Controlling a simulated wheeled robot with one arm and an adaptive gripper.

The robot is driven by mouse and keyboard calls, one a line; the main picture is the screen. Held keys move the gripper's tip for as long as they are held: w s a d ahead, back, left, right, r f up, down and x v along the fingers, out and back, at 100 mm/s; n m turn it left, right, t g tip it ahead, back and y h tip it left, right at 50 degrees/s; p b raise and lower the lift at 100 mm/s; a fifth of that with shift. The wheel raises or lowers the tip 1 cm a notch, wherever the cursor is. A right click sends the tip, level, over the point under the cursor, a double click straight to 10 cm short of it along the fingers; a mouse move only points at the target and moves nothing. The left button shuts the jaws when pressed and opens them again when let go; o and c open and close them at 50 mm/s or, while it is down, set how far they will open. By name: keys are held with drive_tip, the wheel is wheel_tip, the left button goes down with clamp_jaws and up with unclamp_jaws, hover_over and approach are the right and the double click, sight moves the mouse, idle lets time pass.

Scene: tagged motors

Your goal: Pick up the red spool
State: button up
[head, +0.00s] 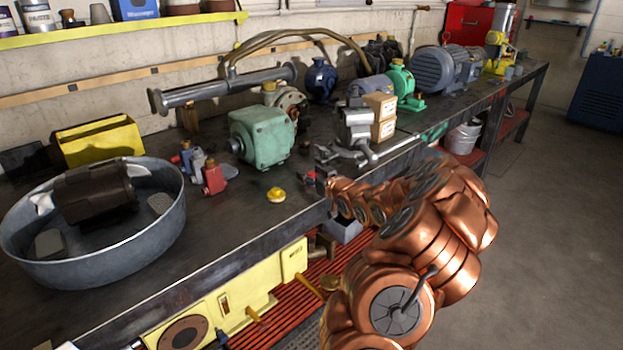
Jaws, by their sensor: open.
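A small red part (213,179) stands on the dark workbench (236,205), left of the yellow knob and in front of the green gearbox. It is the most likely red spool, but its shape is too small to be sure. My gripper (312,178) is at the end of my copper-coloured arm, over the bench's front edge, well to the right of the red part. It is open, small and dark against the bench, and I see nothing held in it.
A yellow knob (277,194) lies between my gripper and the red part. The green gearbox (262,138) stands behind it. A round metal tub (165,228) with a dark motor is at the left. The front middle of the bench is mostly clear.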

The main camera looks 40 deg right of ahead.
drive_tip(key=c, duration=1)
drive_tip(key=shift+c, duration=0.2)
